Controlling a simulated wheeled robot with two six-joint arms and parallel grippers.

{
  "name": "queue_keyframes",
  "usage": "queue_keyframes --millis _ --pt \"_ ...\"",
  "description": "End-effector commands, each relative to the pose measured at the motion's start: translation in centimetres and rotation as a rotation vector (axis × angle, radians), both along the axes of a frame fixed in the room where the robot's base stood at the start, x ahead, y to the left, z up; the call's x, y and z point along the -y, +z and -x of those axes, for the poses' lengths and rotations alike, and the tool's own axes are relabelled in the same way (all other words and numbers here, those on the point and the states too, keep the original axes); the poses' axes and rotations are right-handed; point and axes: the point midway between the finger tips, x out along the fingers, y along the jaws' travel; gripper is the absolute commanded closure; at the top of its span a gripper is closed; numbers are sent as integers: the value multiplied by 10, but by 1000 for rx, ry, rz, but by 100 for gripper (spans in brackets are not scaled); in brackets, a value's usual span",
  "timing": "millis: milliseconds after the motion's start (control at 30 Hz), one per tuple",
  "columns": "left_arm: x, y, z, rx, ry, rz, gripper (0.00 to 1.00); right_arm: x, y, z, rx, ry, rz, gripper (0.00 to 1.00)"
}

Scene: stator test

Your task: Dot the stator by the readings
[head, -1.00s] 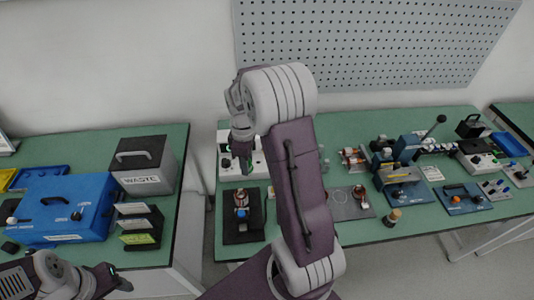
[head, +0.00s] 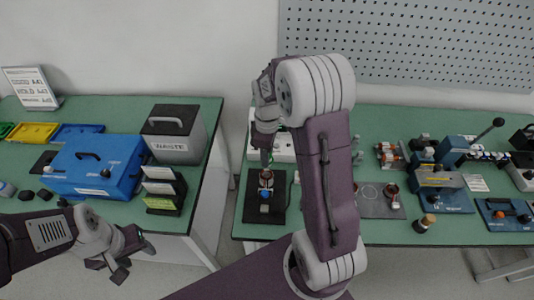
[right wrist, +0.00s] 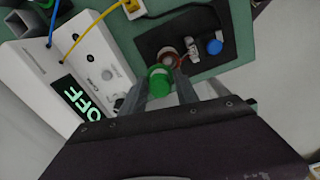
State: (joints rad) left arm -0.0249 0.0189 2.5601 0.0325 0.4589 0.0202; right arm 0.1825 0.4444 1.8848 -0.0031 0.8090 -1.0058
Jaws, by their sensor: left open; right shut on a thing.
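My right gripper (right wrist: 182,92) is shut on a green capped dotting pen (right wrist: 159,82). In the head view my right gripper (head: 265,148) hangs just above the stator. The stator (right wrist: 171,58), a small copper-coloured ring, sits on a black test fixture (right wrist: 218,22) with a blue knob. The pen's green end lies beside the stator in the wrist view; I cannot tell whether they touch. The stator also shows in the head view (head: 266,175). A white meter (right wrist: 45,95) beside the fixture displays OFF. My left gripper (head: 122,262) is open and empty, in front of the left bench.
The left bench carries a blue box (head: 95,165), a WASTE bin (head: 174,135), a rack of labelled cards (head: 163,190) and trays. More stators lie on a grey mat (head: 380,205) to the right. A gap separates the benches. Yellow and blue leads run by the meter.

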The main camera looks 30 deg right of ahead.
Motion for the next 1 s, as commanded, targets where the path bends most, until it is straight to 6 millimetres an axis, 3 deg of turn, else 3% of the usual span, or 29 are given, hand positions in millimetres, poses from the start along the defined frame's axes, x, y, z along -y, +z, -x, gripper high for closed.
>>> queue_keyframes --millis 1000 --pt "0 3 0 0 0 0 51 1 -2 0 0 0 0 100"
